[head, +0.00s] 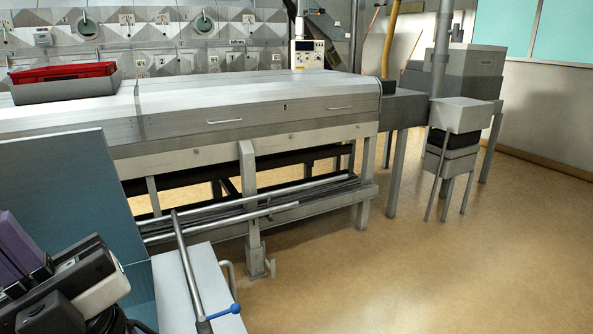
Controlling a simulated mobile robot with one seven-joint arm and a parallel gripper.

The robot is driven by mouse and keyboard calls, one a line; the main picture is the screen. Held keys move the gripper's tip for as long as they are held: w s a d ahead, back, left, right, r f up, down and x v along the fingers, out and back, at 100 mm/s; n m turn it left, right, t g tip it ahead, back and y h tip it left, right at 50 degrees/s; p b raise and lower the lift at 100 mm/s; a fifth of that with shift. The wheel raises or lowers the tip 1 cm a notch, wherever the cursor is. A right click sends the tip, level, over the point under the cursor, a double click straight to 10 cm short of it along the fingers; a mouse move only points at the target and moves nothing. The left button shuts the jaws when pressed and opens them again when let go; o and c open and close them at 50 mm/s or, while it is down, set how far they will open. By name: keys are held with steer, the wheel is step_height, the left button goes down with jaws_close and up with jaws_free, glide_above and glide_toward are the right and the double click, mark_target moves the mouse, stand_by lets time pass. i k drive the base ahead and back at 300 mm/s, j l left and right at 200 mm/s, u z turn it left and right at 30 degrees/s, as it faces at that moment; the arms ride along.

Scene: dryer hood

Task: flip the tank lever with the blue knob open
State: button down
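The lever with the blue knob (236,308) is at the bottom of the head view, left of centre. Its blue handle sticks out to the right from the foot of a grey pipe, beside a white tank-like box (185,298). Black, white and purple parts at the lower left look like my arm and gripper, cut off by the picture's edge. I cannot make out two fingertips or whether they are open. These parts are left of the lever and apart from it in the picture.
A blue-grey panel (70,200) stands between the arm parts and the long metal dryer hood (230,105). A red crate (62,72) sits in a grey tray on the hood. Metal rails (265,212) run behind the lever. The tan floor (400,270) at right is clear.

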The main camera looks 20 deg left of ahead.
mark_target(235, 308)
steer(key=i+l, duration=0.1)
steer(key=l, duration=0.25)
steer(key=i+l+z, duration=0.15)
steer(key=l, duration=0.2)
steer(key=i+l, duration=0.15)
steer(key=l, duration=0.15)
steer(key=i+l+z, duration=0.1)
steer(key=i+l, duration=0.6)
steer(key=i, duration=0.25)
steer(key=i+u, duration=0.35)
steer(key=i, duration=0.2)
steer(key=i+l+u, duration=0.3)
steer(key=i, duration=0.2)
steer(key=i+u, duration=0.25)
steer(key=u, duration=0.15)
steer(key=i+u, duration=0.45)
steer(key=u, duration=0.3)
steer(key=i+l+u, duration=0.15)
steer(key=i+u, duration=0.15)
steer(key=u, duration=0.2)
steer(key=i+l+u, duration=0.3)
steer(key=u, duration=0.15)
steer(key=i+l+u, duration=0.2)
steer(key=l+u, duration=0.15)
steer(key=u, duration=0.15)
steer(key=i+l+u, duration=0.15)
steer(key=l+u, duration=1)
steer(key=l, duration=0.2)
steer(key=l+u, duration=0.3)
steer(key=l, duration=0.6)
